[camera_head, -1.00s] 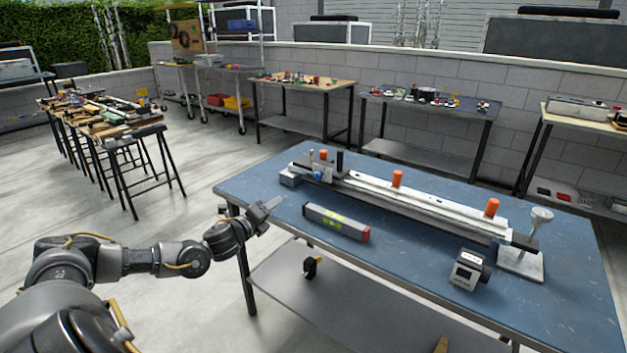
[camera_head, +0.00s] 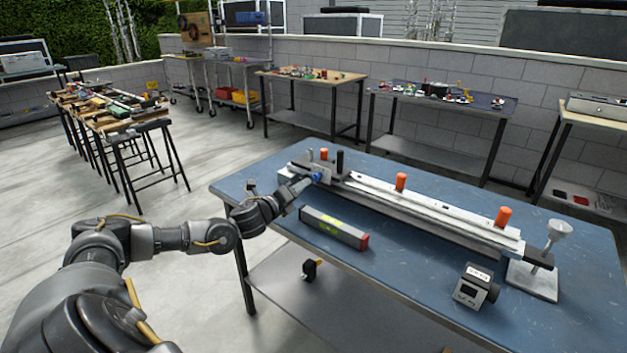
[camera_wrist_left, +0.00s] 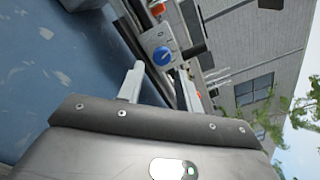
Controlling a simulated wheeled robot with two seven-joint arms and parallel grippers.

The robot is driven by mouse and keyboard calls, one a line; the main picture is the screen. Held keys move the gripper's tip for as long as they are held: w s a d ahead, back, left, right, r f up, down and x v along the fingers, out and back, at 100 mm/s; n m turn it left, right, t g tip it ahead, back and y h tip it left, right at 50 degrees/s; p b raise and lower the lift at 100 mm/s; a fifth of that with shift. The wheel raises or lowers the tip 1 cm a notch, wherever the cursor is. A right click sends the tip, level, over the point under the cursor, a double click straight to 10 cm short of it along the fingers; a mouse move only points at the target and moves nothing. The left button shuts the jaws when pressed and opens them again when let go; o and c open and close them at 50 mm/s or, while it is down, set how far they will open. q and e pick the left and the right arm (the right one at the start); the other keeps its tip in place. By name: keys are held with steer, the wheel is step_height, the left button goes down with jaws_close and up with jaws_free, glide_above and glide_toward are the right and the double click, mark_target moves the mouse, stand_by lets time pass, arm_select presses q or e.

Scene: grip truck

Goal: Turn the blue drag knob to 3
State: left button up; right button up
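The blue drag knob (camera_head: 317,177) is on the grey end block of a long rail device (camera_head: 430,209) on the blue table. It also shows in the left wrist view (camera_wrist_left: 163,56), facing the gripper, with a small white mark; the number it points to is too small to read. My left gripper (camera_head: 300,187) comes in from the left, close in front of the knob. In the left wrist view my left gripper (camera_wrist_left: 161,70) is open, and the knob shows just beyond and between its fingertips, apparently not clasped. My right gripper is not in view.
A grey level-like bar with a red end (camera_head: 334,228) lies on the blue table (camera_head: 400,262) near the arm. A small boxy gauge (camera_head: 474,287) stands at the front right. Orange knobs (camera_head: 401,181) and a black post (camera_head: 340,161) rise from the rail device.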

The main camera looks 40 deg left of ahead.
mark_target(314, 179)
arm_select(q)
steer(key=w, duration=0.4)
steer(key=shift+w+r, duration=0.15)
steer(key=shift+w, duration=0.85)
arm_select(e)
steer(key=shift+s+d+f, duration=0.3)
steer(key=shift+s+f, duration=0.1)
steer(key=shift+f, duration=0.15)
arm_select(q)
steer(key=shift+c, duration=0.2)
steer(key=c, duration=0.5)
steer(key=shift+d, duration=0.2)
steer(key=shift+c, duration=0.7)
steer(key=shift+a, duration=0.1)
